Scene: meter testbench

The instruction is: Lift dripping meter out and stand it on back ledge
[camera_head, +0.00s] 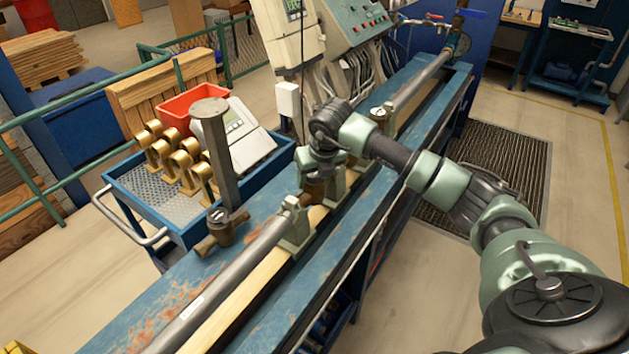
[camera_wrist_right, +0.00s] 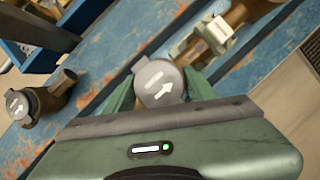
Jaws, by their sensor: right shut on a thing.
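My right gripper (camera_head: 316,176) points down over the test line and is shut on a brass meter (camera_head: 314,190). In the right wrist view the meter's round grey lid with a white arrow (camera_wrist_right: 158,82) sits between the green fingers. The meter is between two pale green clamps (camera_head: 295,222) in the line; whether it touches them is hidden. I cannot make out drips. Another brass meter (camera_head: 222,230) stands on the back ledge (camera_head: 262,207) near the grey post; it also shows in the right wrist view (camera_wrist_right: 38,104). My left gripper is out of view.
A third meter (camera_head: 381,112) sits farther along the line, near a long grey pipe (camera_head: 422,82). A blue cart (camera_head: 160,205) with brass fittings, a red bin (camera_head: 190,104) and a grey device stands behind the bench. The grey post (camera_head: 216,150) rises beside the ledge.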

